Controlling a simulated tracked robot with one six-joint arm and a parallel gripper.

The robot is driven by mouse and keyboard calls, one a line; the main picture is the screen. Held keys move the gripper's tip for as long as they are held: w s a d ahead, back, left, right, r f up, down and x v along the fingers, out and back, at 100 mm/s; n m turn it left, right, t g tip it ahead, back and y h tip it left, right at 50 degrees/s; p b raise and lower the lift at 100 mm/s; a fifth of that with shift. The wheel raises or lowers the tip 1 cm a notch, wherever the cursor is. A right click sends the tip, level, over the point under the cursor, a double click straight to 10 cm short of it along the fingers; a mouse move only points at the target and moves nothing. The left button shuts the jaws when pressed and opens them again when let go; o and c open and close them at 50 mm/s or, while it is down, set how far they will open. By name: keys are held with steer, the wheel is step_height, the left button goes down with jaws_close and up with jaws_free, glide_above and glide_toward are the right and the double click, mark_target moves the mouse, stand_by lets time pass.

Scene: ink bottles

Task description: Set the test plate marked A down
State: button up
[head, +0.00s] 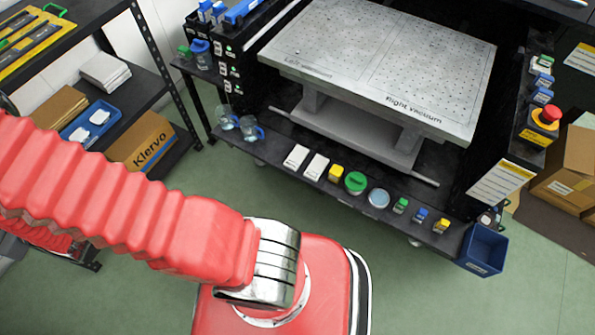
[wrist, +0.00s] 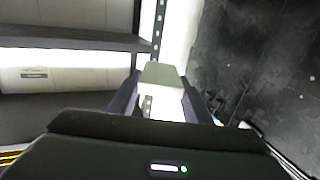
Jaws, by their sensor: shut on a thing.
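In the wrist view my gripper (wrist: 160,104) is shut on a pale grey-green, plate-like piece (wrist: 163,74) that stands out beyond the fingertips. No letter can be read on it, so I cannot confirm that it is the test plate marked A. It hangs clear, with no surface seen touching it. My gripper is out of the head view, where only my red arm shows. The grey metal bed (head: 375,60) there has small holes and reads "Right vacuum" at its front right; its left label is hard to read. The bed's top is bare.
A red button (head: 549,114) stands at the right. A dark shelf rack (head: 140,85) is at the left.

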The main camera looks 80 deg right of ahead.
steer(key=d+f+m+g+h, duration=0.1)
steer(key=d+f+m+h, duration=0.3)
steer(key=d, duration=1)
steer(key=s+d+f+m+g+h, duration=0.35)
steer(key=s+d+f, duration=0.2)
steer(key=d, duration=0.35)
steer(key=s+d+f+m+g+h, duration=0.2)
steer(key=s+d+f+h, duration=0.3)
steer(key=d, duration=0.4)
steer(key=s+d+f+m+g+h, duration=0.25)
steer(key=s+d, duration=0.35)
steer(key=d, duration=0.3)
steer(key=m+g, duration=1)
steer(key=g, duration=0.6)
glide_above(274, 154)
step_height(274, 154, down, 16)
steer(key=shift+h, duration=0.3)
steer(key=shift+f, duration=2.8)
